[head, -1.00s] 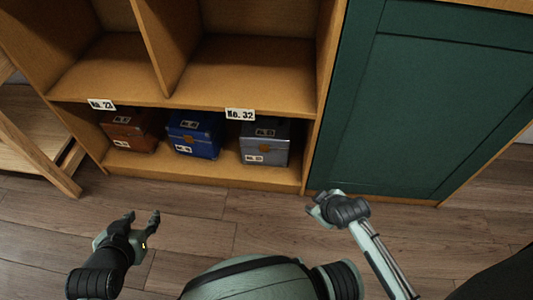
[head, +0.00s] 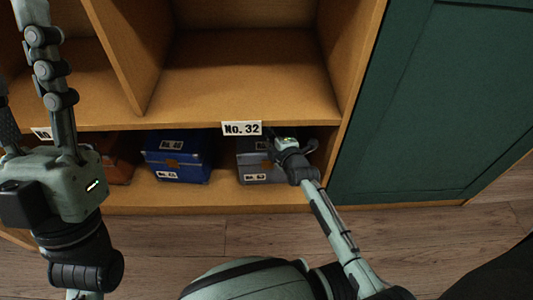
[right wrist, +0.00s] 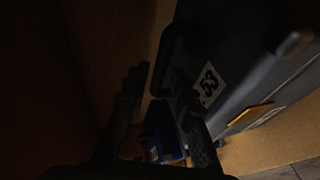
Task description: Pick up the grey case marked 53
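The grey case marked 53 (head: 258,172) stands at the right end of the low shelf bay under the No. 32 tag. In the right wrist view the case (right wrist: 250,65) shows its 53 label and a dark handle (right wrist: 166,50). My right gripper (head: 285,140) is over the case's top, covering part of it. In the wrist view its two fingers (right wrist: 155,100) are apart, with the handle near the fingertips; I see no grip on it. My left gripper (head: 30,110) is raised at the left, close to the camera, its fingers spread and empty.
A blue case (head: 178,157) stands left of the grey one, and a brown case (head: 117,170), partly hidden by my left arm, is further left. The shelf board (head: 225,119) lies close above the cases. A green cabinet door (head: 440,110) is at the right.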

